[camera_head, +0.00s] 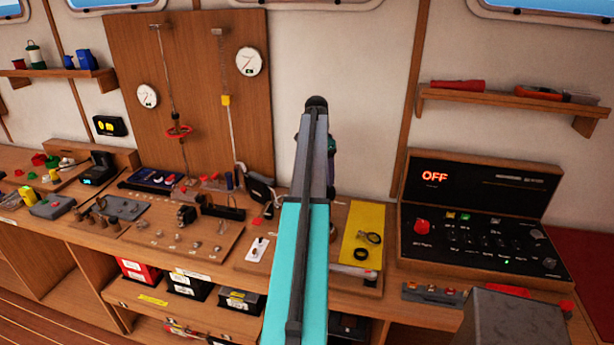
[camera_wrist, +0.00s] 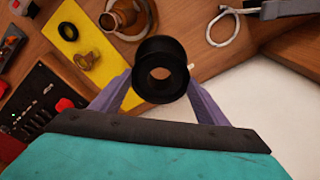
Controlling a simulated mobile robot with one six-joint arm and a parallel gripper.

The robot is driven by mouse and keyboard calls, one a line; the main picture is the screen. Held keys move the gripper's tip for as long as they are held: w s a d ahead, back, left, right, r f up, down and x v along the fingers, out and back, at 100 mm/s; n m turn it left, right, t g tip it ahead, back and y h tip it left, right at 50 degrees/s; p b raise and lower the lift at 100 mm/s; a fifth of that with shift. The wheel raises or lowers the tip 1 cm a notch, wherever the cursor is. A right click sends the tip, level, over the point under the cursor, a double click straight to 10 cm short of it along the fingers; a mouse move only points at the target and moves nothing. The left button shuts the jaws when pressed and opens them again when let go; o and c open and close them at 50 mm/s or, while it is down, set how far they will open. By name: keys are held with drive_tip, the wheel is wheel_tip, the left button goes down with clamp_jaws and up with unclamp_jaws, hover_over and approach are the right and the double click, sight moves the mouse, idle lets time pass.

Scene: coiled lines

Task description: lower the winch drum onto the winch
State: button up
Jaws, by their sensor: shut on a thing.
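My gripper (camera_wrist: 160,82) is shut on the black winch drum (camera_wrist: 160,52), a spool with a round hole through its middle. The purple fingers hold it from both sides in the wrist view, with the drum held apart from the bench. A copper-coloured round fitting (camera_wrist: 126,14), which looks like the winch, stands at the top of the wrist view by the yellow mat, up and left of the drum.
The yellow mat (camera_head: 374,222) carries a brass ring (camera_wrist: 85,61) and a black ring (camera_wrist: 68,31). A grey cable loop (camera_wrist: 222,27) lies right of the copper fitting. The black control panel (camera_head: 480,240) stands right of the mat. A wooden board (camera_head: 275,105) with gauges rises behind.

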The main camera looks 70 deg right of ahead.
drive_tip(key=w+a+f+n+t+b, duration=0.15)
drive_tip(key=w+a+n, duration=0.35)
drive_tip(key=w+a, duration=1.15)
drive_tip(key=w+a+f+n+b, duration=0.2)
drive_tip(key=w+a+n, duration=0.4)
drive_tip(key=w+a, duration=1.05)
drive_tip(key=w+a+f+n+b, duration=0.1)
drive_tip(key=a+n, duration=0.3)
drive_tip(key=a, duration=1.1)
drive_tip(key=w+a+f+n+b, duration=0.2)
drive_tip(key=a+n, duration=0.3)
drive_tip(key=a, duration=1.1)
drive_tip(key=w+a+f+n+y+b, duration=0.1)
drive_tip(key=a+n, duration=0.4)
drive_tip(key=a, duration=1)
wheel_tip(320, 180, down, 2)
drive_tip(key=shift+w+a+f+t+b, duration=0.25)
drive_tip(key=shift+w+a+t+b, duration=0.1)
drive_tip(key=shift+w+a+b, duration=0.1)
